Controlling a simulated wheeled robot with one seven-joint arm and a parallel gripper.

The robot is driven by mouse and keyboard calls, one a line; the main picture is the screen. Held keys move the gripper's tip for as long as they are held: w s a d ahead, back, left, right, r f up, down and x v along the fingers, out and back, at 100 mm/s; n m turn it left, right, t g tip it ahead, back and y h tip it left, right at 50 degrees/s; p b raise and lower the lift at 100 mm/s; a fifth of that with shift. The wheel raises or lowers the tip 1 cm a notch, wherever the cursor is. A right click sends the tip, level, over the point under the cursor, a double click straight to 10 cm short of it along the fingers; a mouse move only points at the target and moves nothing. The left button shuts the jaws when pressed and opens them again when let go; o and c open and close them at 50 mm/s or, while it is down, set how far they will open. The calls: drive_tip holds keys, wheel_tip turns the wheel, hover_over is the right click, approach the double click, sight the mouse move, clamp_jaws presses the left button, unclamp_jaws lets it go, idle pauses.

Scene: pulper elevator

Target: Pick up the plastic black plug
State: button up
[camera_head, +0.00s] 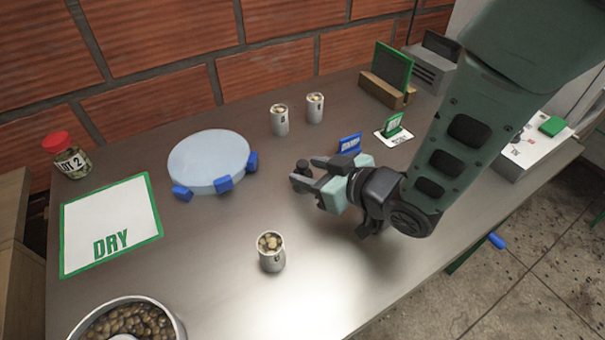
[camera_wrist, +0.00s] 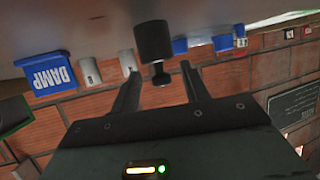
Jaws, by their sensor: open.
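The black plug (camera_wrist: 153,40) is a dark cylinder with a narrow neck and a small knob. In the wrist view, which is upside down, it stands on the metal table with the knob toward my gripper. In the head view the plug (camera_head: 301,169) is small and partly covered by my fingers. My gripper (camera_head: 312,172) is open just to its right, low over the table. In the wrist view my gripper (camera_wrist: 160,76) has one finger on each side of the knob, with gaps showing. I cannot tell whether the knob is fully between the fingertips.
A blue DAMP sign (camera_head: 350,144) stands behind my gripper. Two cups (camera_head: 280,121) stand at the back, and another cup (camera_head: 271,252) stands in front. A round pale disc (camera_head: 209,160) on blue feet and a DRY mat (camera_head: 110,222) lie left. The table between is clear.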

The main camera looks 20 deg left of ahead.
drive_tip(key=shift+w+a+f, duration=0.25)
drive_tip(key=shift+a, duration=0.25)
clamp_jaws()
